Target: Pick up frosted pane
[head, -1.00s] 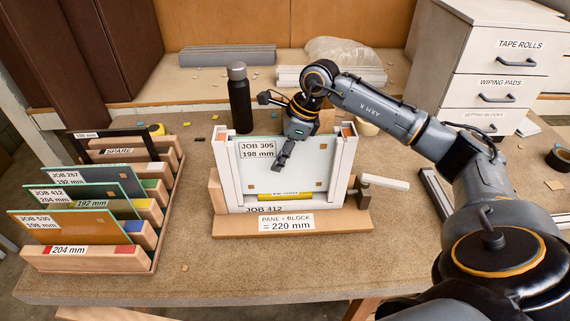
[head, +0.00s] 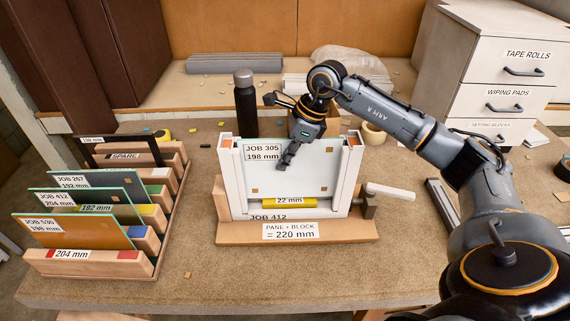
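A pale, milky pane (head: 262,178), labelled JOB 305 198 mm, stands upright in a white frame (head: 236,190) marked JOB 412. It looks the most like frosted glass. A yellow 22 mm block (head: 308,203) lies at the foot of the frame, below the pane. My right gripper (head: 288,157) reaches down over the pane's top edge, with a dark finger in front of its upper middle. Any finger behind the pane is hidden, so I cannot tell whether it grips. My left gripper is out of view.
A rack (head: 165,215) at left holds several upright panes, including an amber one (head: 75,232). A black bottle (head: 245,105) stands close behind the frame. A clamp handle (head: 390,192) sticks out at the frame's right. White drawers (head: 505,90) stand at back right. The front bench is mostly clear.

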